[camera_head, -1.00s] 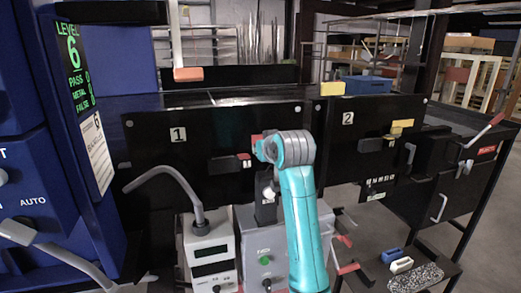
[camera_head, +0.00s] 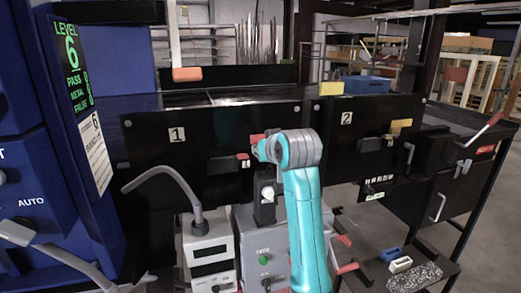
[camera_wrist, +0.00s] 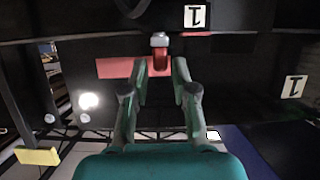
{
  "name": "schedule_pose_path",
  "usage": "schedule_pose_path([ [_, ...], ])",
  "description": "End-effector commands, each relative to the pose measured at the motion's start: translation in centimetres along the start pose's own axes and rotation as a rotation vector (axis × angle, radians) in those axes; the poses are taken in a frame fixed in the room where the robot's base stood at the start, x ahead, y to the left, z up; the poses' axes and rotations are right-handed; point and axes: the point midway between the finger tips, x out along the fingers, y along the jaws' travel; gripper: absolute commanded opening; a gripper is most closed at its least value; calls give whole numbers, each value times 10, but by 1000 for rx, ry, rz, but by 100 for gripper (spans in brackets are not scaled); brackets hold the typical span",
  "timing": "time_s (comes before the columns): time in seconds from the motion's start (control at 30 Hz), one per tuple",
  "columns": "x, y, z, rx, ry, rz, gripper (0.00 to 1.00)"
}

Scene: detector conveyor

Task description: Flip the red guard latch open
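In the wrist view a red latch piece (camera_wrist: 161,61) hangs under a small grey block, with a flat red plate (camera_wrist: 118,67) beside it on the dark panel. My gripper (camera_wrist: 160,68) points at it. Its two fingers are apart, one on each side of the red piece, with a visible gap; I cannot tell whether either touches it. In the head view a bit of red (camera_head: 257,137) shows on the panel just left of my teal arm's grey wrist joint. The fingers are hidden there behind the arm.
The black panel carries number plates 1 (camera_head: 177,134) and 2 (camera_head: 346,118). A black box with a small red label (camera_head: 244,160) is close left of my wrist. A grey control box (camera_head: 250,235) and a bent grey tube (camera_head: 165,175) stand below. A yellow block (camera_head: 331,88) sits on the panel's top edge.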

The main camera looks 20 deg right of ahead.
Motion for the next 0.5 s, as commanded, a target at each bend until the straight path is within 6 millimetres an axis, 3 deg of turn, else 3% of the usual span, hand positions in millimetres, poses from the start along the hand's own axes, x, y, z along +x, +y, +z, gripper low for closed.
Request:
schedule_pose_path([
  [0.3, -63, 0, 0, 0, 2, 0, 27],
  [0.5, -86, 0, 0, 0, 0, 0, 27],
])
